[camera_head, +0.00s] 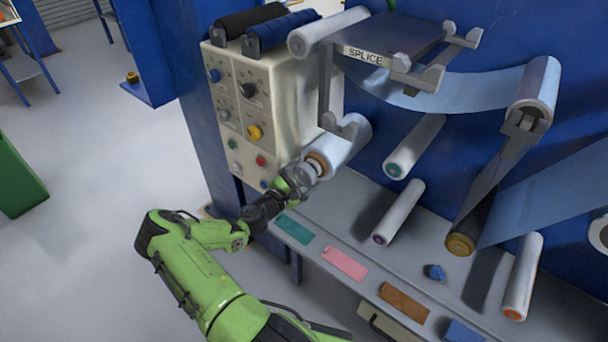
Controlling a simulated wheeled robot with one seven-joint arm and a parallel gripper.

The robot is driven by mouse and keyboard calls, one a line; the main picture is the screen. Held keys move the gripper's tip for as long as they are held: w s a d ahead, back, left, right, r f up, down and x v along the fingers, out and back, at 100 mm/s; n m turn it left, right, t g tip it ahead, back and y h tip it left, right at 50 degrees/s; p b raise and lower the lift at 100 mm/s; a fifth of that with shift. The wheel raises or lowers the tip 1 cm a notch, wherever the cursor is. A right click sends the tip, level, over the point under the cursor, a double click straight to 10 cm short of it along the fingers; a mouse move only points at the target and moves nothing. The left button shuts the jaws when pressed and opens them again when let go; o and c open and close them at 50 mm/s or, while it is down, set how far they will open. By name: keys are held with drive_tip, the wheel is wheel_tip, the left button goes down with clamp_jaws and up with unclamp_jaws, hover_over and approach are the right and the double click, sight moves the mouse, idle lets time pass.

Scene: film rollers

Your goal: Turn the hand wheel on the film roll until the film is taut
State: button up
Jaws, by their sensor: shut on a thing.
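The film roll (343,144) is a pale blue-white roll under the splice table, left of the middle of the machine. At its near end is an orange-brown core ring, with the light grey hand wheel (303,174) in front of it. My gripper (296,182) is at the hand wheel and shut on it; the fingertips are partly hidden by the wheel and my wrist. The film (455,92) runs from the splice table (395,40) to a roller (535,85) at the upper right. The film between the roll and the splice table is mostly hidden.
A beige control box (275,95) with knobs and buttons stands just left of my gripper. A grey shelf (345,215) below holds coloured patches and a small blue object (434,272). Several white rollers, one (398,212) nearby, stick out on the right. Open floor lies left.

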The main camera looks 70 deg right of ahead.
drive_tip(key=n+p, duration=0.2)
drive_tip(key=n, duration=0.1)
drive_tip(key=shift+r+n, duration=0.15)
drive_tip(key=shift+n, duration=0.25)
drive_tip(key=n+p, duration=0.2)
drive_tip(key=n, duration=0.3)
drive_tip(key=shift+w+p, duration=0.1)
drive_tip(key=shift+p, duration=0.3)
drive_tip(key=shift+n, duration=0.3)
drive_tip(key=o, duration=0.8)
drive_tip(key=p+v, duration=0.1)
drive_tip(key=v, duration=1.4)
drive_tip(key=shift+w+a, duration=0.25)
drive_tip(key=shift+a, duration=0.1)
